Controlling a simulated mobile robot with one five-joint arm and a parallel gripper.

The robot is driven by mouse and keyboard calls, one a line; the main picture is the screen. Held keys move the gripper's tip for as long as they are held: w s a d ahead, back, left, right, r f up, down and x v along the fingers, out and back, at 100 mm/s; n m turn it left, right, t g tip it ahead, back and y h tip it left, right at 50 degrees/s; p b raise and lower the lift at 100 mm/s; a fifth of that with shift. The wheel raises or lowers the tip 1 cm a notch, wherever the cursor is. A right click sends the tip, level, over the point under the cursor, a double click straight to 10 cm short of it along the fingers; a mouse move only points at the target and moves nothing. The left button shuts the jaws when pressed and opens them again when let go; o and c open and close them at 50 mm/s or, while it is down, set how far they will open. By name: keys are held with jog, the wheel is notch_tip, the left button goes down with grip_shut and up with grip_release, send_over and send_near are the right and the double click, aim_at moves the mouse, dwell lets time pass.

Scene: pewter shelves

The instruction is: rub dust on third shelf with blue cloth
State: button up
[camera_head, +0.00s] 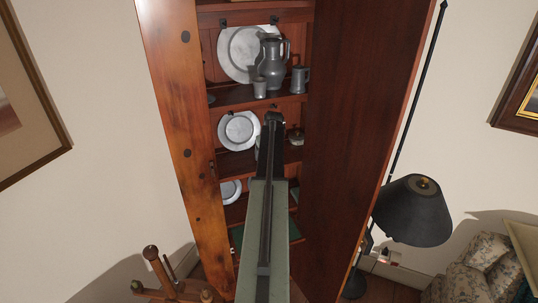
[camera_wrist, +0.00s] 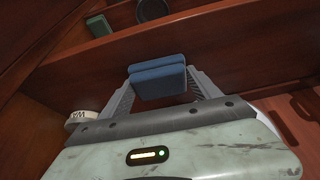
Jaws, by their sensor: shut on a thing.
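My gripper (camera_wrist: 161,78) is shut on the blue cloth (camera_wrist: 158,84), a folded blue pad between the two fingers in the wrist view. The cloth is in front of a reddish-brown wooden board of the cupboard; I cannot tell whether they touch. In the head view my arm reaches into the open cupboard, and its dark end (camera_head: 271,125) is in front of the shelf with a smaller plate (camera_head: 240,130). The cloth does not show there. I cannot make out the shelf's dust in either view.
A small white round container (camera_wrist: 81,121) is left of my gripper. A green item (camera_wrist: 98,25) and a dark round item (camera_wrist: 152,9) are beyond the board. Above are a pitcher (camera_head: 273,65) and a large plate (camera_head: 242,52). A black lamp (camera_head: 412,212) stands right.

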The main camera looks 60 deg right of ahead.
aim_at(239, 164)
jog(key=shift+w+a, duration=1.05)
jog(key=shift+a, duration=0.15)
jog(key=shift+w+a, duration=2.1)
jog(key=shift+w, duration=0.2)
jog(key=shift+w+a, duration=1.25)
jog(key=shift+a, duration=0.05)
